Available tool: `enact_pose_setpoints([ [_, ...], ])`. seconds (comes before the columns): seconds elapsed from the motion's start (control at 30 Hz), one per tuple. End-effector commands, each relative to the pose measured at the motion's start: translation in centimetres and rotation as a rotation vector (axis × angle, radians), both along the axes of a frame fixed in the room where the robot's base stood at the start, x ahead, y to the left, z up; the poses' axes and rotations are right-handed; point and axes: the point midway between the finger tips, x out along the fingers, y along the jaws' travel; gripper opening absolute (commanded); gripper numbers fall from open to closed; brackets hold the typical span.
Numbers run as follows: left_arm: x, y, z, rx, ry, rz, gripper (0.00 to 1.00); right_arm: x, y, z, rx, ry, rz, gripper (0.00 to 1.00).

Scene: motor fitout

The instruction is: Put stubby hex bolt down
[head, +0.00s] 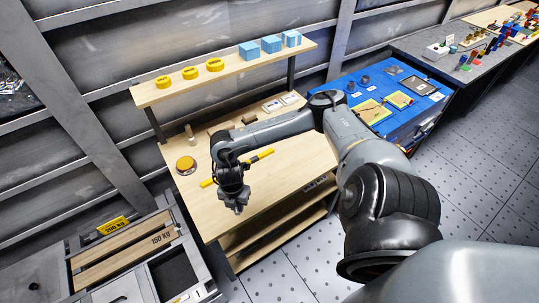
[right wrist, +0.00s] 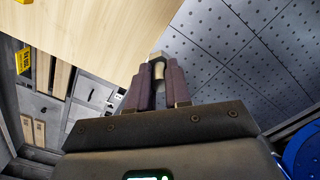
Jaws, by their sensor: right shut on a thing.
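My right gripper (head: 238,208) hangs above the front-left part of the wooden workbench (head: 290,170) in the head view. In the right wrist view, the right gripper (right wrist: 158,80) is shut on a small stubby hex bolt (right wrist: 158,67), which shows pale and metallic between the two dark fingers. The bolt is hard to make out in the head view. In the right wrist view, the bench's wooden top (right wrist: 100,25) lies to the upper left, with the bolt near its edge in the picture. My left gripper does not show.
A yellow-and-black bar (head: 250,160) and a round orange-yellow item (head: 186,165) lie on the bench. A blue-topped cabinet (head: 385,125) stands to the right. Bare bench surface shows right of the gripper.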

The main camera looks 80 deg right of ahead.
Motion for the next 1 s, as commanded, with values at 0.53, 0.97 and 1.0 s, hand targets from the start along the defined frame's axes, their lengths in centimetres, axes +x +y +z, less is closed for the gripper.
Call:
enact_pose_setpoints([
  [0.53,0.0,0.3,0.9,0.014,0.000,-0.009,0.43,-0.6,-2.8,1.0,0.004,-0.004,0.023,0.00],
  [0.97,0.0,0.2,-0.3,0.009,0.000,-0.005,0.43,6.6,-5.0,-3.6,0.006,-0.003,0.020,0.00],
  [1.0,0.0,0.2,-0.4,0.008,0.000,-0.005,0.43,7.2,-5.2,-4.0,0.005,-0.002,0.022,0.00],
])
